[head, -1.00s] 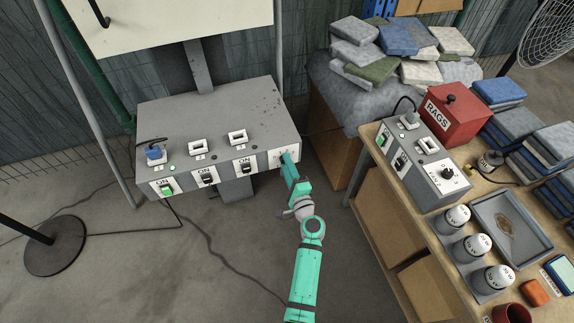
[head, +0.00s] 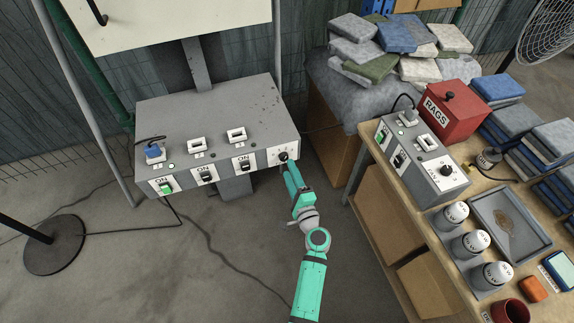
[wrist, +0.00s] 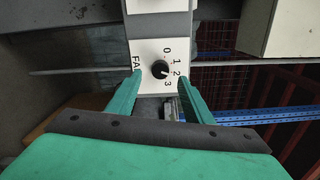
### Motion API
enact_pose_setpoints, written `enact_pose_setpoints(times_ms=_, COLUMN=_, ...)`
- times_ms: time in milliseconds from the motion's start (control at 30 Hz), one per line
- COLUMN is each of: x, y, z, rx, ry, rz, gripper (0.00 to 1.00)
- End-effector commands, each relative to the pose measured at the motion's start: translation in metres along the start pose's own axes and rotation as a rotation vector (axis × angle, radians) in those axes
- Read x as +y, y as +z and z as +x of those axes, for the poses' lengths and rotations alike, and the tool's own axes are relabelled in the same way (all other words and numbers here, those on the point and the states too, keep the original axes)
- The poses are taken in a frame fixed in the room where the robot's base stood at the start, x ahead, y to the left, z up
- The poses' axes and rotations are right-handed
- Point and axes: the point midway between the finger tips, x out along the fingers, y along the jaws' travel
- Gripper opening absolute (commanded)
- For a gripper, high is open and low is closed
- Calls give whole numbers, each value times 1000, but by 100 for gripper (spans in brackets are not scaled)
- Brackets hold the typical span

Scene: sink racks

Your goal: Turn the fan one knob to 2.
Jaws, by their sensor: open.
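The black fan knob (head: 283,156) sits on a white plate at the right end of the grey control panel (head: 215,115). In the wrist view the knob (wrist: 160,69) is ringed by 0, 1, 2 and 3, beside a partly hidden "FA" label. Its small pale mark appears to point right, at about 2. My gripper (head: 287,168) is just in front of the knob in the head view.
The panel also carries switches marked ON, one with a green rocker (head: 166,187). On the bench to the right, a second grey box (head: 420,165) has another black knob (head: 446,170). A red RAGS box (head: 455,115) stands behind it.

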Motion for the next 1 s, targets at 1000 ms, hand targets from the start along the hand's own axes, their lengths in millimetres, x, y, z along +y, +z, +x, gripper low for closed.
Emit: enact_pose_setpoints(times_ms=1000, x=0, y=0, z=-62, rx=-1, ry=1, rz=-1, gripper=46)
